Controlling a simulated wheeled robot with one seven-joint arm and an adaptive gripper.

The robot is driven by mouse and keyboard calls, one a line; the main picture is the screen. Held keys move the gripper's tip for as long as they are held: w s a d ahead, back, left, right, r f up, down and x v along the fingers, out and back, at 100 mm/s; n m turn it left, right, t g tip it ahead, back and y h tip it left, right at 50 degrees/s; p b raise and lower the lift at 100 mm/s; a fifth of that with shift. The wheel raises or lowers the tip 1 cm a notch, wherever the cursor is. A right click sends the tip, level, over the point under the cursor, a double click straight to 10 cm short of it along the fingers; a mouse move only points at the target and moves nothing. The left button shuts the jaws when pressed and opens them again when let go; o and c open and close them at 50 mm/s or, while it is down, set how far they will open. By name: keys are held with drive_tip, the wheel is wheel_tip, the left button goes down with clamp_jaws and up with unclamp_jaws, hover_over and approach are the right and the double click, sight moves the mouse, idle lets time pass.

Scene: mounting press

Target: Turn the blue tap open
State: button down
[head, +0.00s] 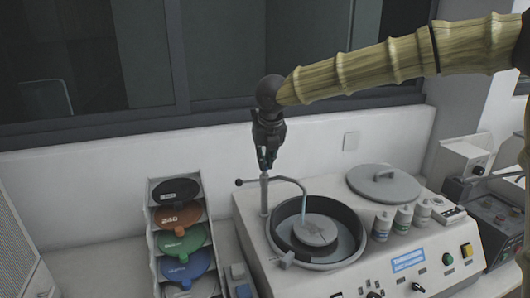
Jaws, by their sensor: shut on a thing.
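The tap stands at the back left of the grinder-polisher in the head view. Its thin metal post (264,196) rises beside the round bowl, and a curved spout (290,181) reaches over the bowl. A pale blue strip hangs below the spout's end; I cannot tell whether it is water or part of the spout. My gripper (265,159) points down at the top of the post and is shut on the tap's blue handle. The fingers mostly hide the handle, so its angle cannot be told.
The black-rimmed bowl (349,222) holds a grey disc. A round lid (384,182) and several bottles (404,215) stand to its right. A rack (155,240) of coloured discs stands at left. The wall and window are close behind my gripper.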

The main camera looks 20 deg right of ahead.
drive_tip(key=shift+n+p, duration=0.45)
drive_tip(key=shift+n, duration=0.15)
drive_tip(key=c, duration=1.5)
unclamp_jaws()
drive_tip(key=shift+d, duration=0.1)
drive_tip(key=shift+c, duration=0.2)
drive_tip(key=v, duration=1.2)
drive_tip(key=shift+d, duration=0.25)
